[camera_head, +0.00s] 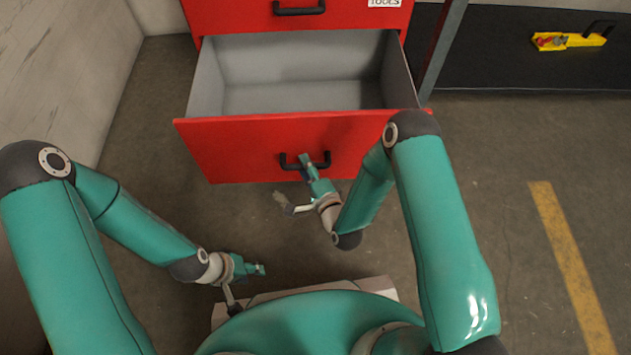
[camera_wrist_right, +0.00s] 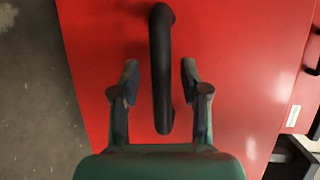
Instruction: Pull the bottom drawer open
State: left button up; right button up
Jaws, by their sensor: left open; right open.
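The red bottom drawer (camera_head: 240,140) stands pulled out of the red cabinet, its grey inside empty. Its black handle (camera_head: 322,161) is on the front face; it also shows in the right wrist view (camera_wrist_right: 162,70). My right gripper (camera_head: 292,180) is open at the handle. In the right wrist view the fingers of my right gripper (camera_wrist_right: 160,85) stand one on each side of the handle bar, with a gap on both sides. My left gripper (camera_head: 248,285) is open and empty, low at the left, away from the drawer.
Above is another closed red drawer with a black handle (camera_head: 299,8) and a TOOLS label (camera_head: 384,2). A pale wall (camera_head: 60,70) stands at the left. A yellow tool (camera_head: 570,41) is at the back right. The floor at the right, with a yellow line (camera_head: 568,255), is clear.

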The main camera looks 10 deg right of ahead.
jog(key=v, duration=1.1)
jog(key=w+d+r+h, duration=0.1)
jog(key=w+d+r, duration=0.2)
jog(key=w+r, duration=0.15)
jog(key=s+d+f+n+g+p, duration=0.1)
jog(key=s+d+f+n+g, duration=0.1)
jog(key=s+f+n+g, duration=0.45)
jog(key=s+a+f+n+g, duration=0.1)
jog(key=s+f+n+g, duration=0.4)
jog(key=s+n+g, duration=0.5)
notch_tip(320, 180, up, 38)
jog(key=s+m+t+p, duration=0.1)
jog(key=m+p, duration=0.2)
jog(key=p, duration=3.5)
jog(key=shift+a+t+y, duration=0.25)
jog(key=shift+t+y, duration=0.05)
jog(key=shift+t, duration=0.05)
